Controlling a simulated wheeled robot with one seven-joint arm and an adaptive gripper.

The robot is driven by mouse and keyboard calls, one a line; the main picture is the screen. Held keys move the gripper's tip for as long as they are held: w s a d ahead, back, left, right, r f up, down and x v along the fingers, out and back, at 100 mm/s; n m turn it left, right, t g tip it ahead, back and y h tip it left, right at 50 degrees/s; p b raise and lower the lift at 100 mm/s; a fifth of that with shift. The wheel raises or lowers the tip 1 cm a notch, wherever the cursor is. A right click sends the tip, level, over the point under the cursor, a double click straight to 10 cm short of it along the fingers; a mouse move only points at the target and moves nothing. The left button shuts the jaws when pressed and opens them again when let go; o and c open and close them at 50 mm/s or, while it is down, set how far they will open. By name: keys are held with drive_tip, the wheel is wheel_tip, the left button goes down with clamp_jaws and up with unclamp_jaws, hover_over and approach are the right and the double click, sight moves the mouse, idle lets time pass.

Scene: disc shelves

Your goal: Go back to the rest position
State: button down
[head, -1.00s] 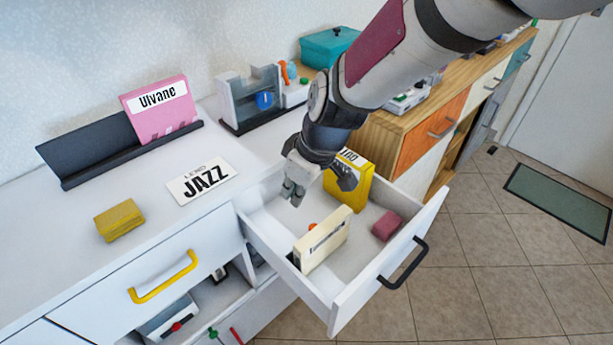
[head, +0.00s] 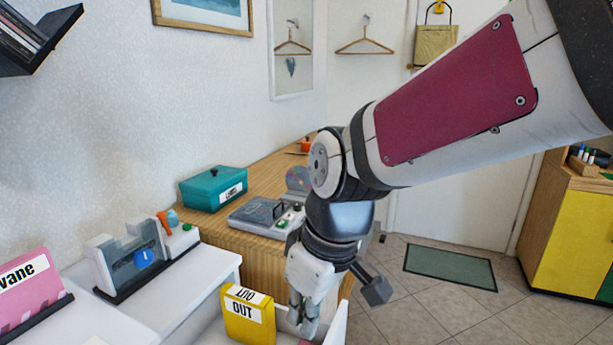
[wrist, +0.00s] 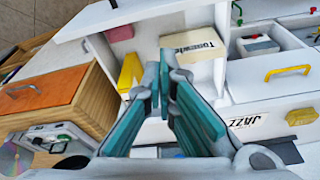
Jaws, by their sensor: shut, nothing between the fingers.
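My gripper (head: 303,318) hangs pointing down from my bent arm, above the open white drawer (head: 205,338) in the head view. In the wrist view its teal-padded fingers (wrist: 163,68) come together at the tips with nothing between them. Below them in the wrist view lie the drawer's contents: a yellow box (wrist: 131,72), a cream labelled box (wrist: 193,45) and a dark pink block (wrist: 120,33). In the head view the yellow box (head: 246,318), marked OUT, stands just left of the gripper. Most of the drawer is cut off there.
A wooden cabinet (head: 262,260) stands behind the gripper, bearing a teal box (head: 213,190) and a grey device (head: 265,214). A grey stand (head: 139,258) with a blue disc and a pink folder (head: 30,290) are at left. Floor around the green mat (head: 450,268) is clear.

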drive_tip(key=s+d+r+m+h, duration=0.2)
drive_tip(key=s+d+m, duration=0.9)
drive_tip(key=s+d, duration=0.8)
wheel_tip(320, 180, up, 17)
drive_tip(key=t+p, duration=0.2)
drive_tip(key=p, duration=1.2)
drive_tip(key=shift+w+d+t+p, duration=0.4)
drive_tip(key=shift+w, duration=0.05)
drive_tip(key=shift+f, duration=0.1)
